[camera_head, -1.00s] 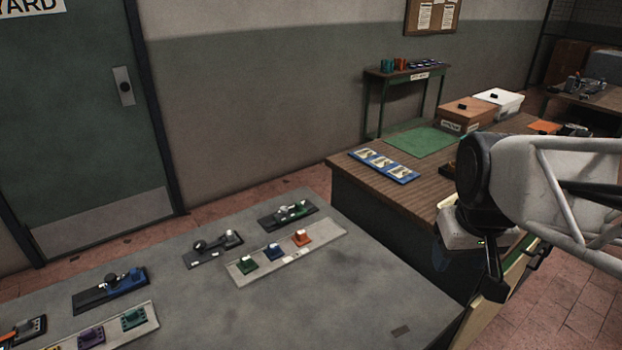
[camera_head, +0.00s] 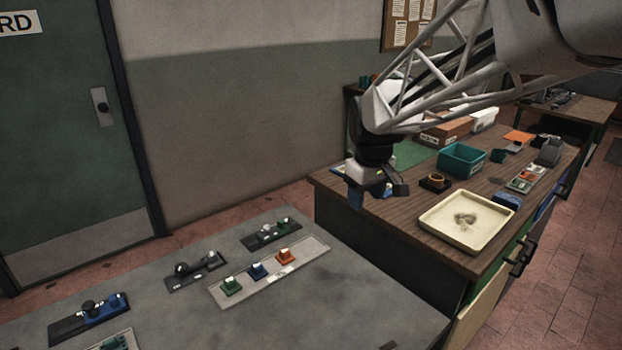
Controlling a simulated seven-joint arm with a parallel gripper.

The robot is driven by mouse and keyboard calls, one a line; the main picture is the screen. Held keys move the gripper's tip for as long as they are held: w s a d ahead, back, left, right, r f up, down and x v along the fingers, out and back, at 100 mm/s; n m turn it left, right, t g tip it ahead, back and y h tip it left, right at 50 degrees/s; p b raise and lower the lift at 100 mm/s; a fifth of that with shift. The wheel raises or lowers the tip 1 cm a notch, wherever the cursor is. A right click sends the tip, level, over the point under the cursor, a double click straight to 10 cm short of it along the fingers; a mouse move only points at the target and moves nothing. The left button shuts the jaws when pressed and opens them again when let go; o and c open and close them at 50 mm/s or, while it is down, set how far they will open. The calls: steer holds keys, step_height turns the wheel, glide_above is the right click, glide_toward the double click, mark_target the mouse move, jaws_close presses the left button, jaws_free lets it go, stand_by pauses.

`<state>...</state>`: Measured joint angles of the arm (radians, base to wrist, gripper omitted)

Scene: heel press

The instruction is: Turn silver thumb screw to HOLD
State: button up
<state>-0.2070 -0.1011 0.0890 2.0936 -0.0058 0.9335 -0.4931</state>
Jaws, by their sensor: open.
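I cannot make out a silver thumb screw or a HOLD mark at this size. My gripper (camera_head: 378,194) is open and seems empty. It hangs in the air around the near left edge of the wooden bench, to the right of and above the devices, apart from them.
A grey strip (camera_head: 240,297) holds green, blue and orange blocks. The wooden bench (camera_head: 400,235) carries a cream tray (camera_head: 432,222), a teal bin (camera_head: 462,160) and a black stand with an orange ring (camera_head: 435,182).

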steer(key=w+a+f+n, duration=0.3)
steer(key=w+a, duration=0.4)
steer(key=w, duration=0.2)
steer(key=n+g, duration=0.1)
steer(key=n, duration=0.6)
glide_toward(267, 226)
steer(key=shift+s+d+f, duration=0.1)
steer(key=shift+d+f, duration=0.15)
steer(key=shift+f, duration=0.05)
steer(key=shift+w+a+f, duration=0.2)
steer(key=shift+a+f, duration=0.15)
steer(key=shift+a, duration=0.05)
steer(key=shift+f, duration=0.1)
steer(key=shift+f, duration=3.8)
